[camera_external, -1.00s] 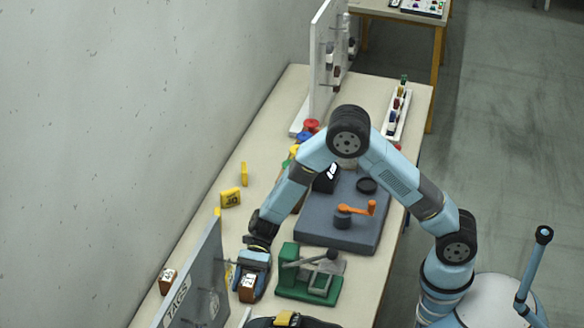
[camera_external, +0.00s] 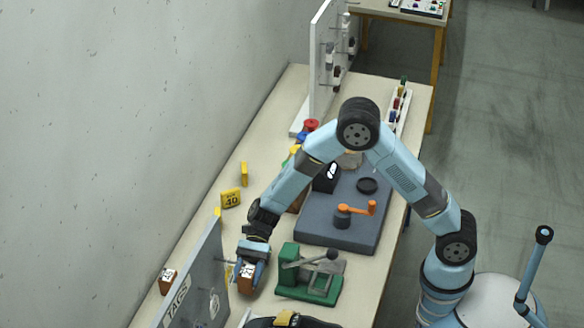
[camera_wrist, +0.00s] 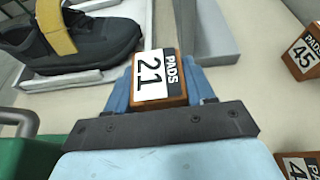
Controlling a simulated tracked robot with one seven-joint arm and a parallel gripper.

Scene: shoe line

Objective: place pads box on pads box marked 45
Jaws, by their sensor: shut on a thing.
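My gripper (camera_external: 251,268) is shut on a brown box with a white label reading PADS 21, seen between the fingers in the wrist view (camera_wrist: 157,78). The held pads box (camera_external: 245,280) is above the bench, left of the green press. The pads box marked 45 (camera_wrist: 303,52) sits on the bench at the right edge of the wrist view, apart from the held box. A brown box with a white label (camera_external: 167,280) sits on the bench at far left in the external view; its number is too small to read.
Another pads box (camera_wrist: 298,166) is cut off at the wrist view's lower right. A grey TAGS board (camera_external: 196,285) stands between my gripper and the far-left box. The green press (camera_external: 310,280) is right of my gripper. A dark shoe (camera_wrist: 75,48) shows in the wrist view.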

